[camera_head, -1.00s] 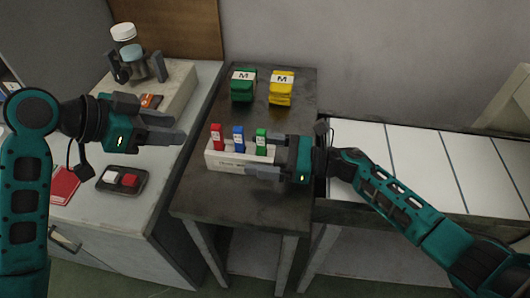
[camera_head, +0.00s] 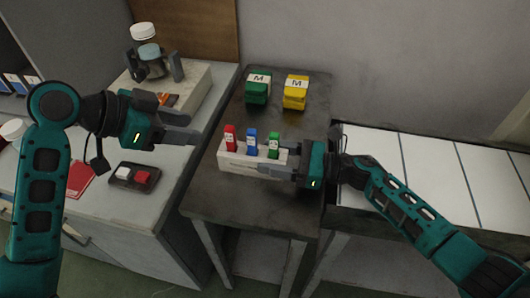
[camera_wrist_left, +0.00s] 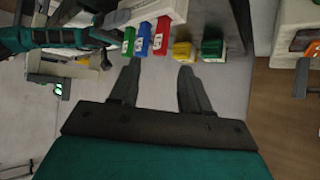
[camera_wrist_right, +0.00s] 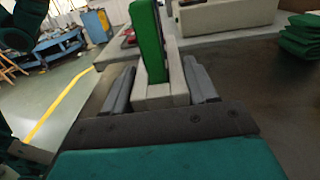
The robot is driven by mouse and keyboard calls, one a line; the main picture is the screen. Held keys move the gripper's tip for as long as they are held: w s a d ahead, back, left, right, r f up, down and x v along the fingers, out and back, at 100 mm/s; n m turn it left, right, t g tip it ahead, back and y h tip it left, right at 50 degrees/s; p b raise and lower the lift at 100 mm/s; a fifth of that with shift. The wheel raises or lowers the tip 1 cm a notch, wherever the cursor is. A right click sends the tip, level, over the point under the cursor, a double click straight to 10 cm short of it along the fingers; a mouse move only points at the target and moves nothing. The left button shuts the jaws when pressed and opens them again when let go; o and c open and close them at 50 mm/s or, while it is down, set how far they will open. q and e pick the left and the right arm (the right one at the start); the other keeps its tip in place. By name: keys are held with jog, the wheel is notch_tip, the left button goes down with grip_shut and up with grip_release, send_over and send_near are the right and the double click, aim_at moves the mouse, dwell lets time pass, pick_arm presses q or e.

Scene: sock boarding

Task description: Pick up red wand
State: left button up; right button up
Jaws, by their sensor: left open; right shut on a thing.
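The red wand (camera_head: 230,138) stands upright at the left end of a white holder (camera_head: 238,162) on the dark table, beside the blue wand (camera_head: 252,142) and green wand (camera_head: 273,147). My left gripper (camera_head: 191,128) is open and empty, left of the red wand and apart from it. In the left wrist view, the red wand (camera_wrist_left: 161,38) shows beyond the open fingers (camera_wrist_left: 159,68). My right gripper (camera_head: 273,160) is shut on the holder's right end. In the right wrist view, the fingers (camera_wrist_right: 160,68) straddle the holder (camera_wrist_right: 163,96), and the green wand (camera_wrist_right: 148,42) hides the others.
Green (camera_head: 258,88) and yellow (camera_head: 295,92) packs marked M lie at the back of the dark table (camera_head: 235,205). A grey cabinet at the left carries a small tray (camera_head: 134,176) with red and white buttons. A white-panelled surface (camera_head: 425,165) is at right.

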aim_at(229, 127)
pick_arm(q)
jog(key=w+d+r+m+g+y, duration=0.2)
jog(key=d+m+g, duration=0.3)
jog(key=d, duration=0.5)
jog(key=w+r+m+y, duration=0.1)
jog(key=y, duration=0.1)
jog(key=w+a+r+m+y, duration=0.1)
jog(key=y, duration=0.1)
jog(key=w+a+m+y, duration=0.1)
jog(key=m+y, duration=0.1)
jog(key=shift+r+y, duration=0.3)
jog(key=shift+r, duration=0.1)
jog(key=shift+w+a+f, duration=0.1)
notch_tip(229, 127, down, 6)
jog(key=shift+s+f, duration=0.15)
jog(key=shift+f, duration=1.3)
jog(key=shift+s+f, duration=0.1)
jog(key=shift+f, duration=1.3)
grip_shut()
